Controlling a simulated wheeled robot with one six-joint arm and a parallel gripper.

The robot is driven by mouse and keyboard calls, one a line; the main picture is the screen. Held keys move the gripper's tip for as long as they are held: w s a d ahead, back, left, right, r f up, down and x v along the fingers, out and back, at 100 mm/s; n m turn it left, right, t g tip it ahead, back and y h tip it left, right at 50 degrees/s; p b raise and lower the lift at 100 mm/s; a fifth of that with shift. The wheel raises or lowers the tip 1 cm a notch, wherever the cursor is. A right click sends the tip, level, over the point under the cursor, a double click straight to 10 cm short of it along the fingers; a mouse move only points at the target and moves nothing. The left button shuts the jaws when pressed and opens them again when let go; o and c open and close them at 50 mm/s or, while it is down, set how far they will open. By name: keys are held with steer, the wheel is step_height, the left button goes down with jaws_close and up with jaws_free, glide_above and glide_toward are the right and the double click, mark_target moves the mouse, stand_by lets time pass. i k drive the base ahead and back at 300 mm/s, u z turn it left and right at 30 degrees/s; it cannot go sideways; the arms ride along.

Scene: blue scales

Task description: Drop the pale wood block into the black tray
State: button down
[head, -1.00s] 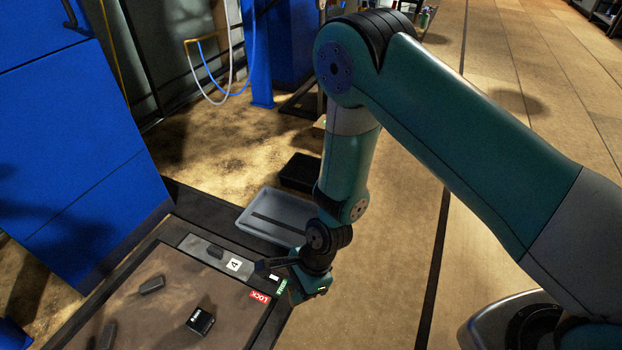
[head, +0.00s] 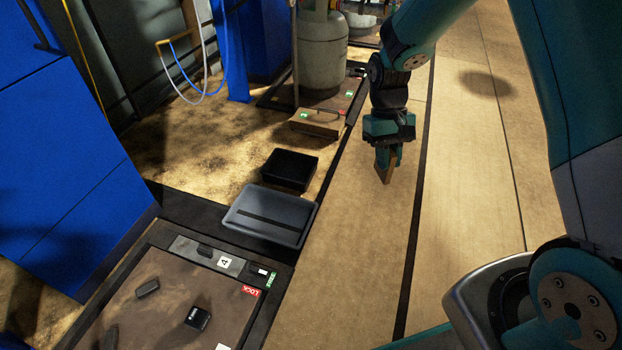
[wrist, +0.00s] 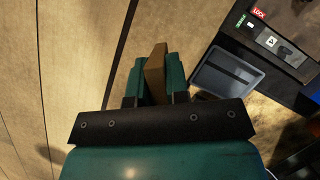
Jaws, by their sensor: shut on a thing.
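My gripper (head: 387,165) is in the head view, right of the trays and above the pale floor. It is shut on the pale wood block (head: 387,172), which points down from the fingers. In the wrist view the block (wrist: 156,72) stands between the two teal fingers of my gripper (wrist: 155,80). The black tray (head: 290,168) lies on the floor left of my gripper in the head view, apart from it. In the wrist view, a dark part beside the right finger may be this tray, but I cannot tell.
A grey tray (head: 270,215) lies in front of the black tray; it also shows in the wrist view (wrist: 228,80). A scale platform (head: 165,300) holds small dark blocks. A gas cylinder (head: 322,50) and a wooden box (head: 317,123) stand behind. Floor on the right is clear.

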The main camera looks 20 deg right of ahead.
mark_target(294, 174)
steer(key=z, duration=1.65)
steer(key=i, duration=4.4)
steer(key=u, duration=4.25)
steer(key=i, duration=0.85)
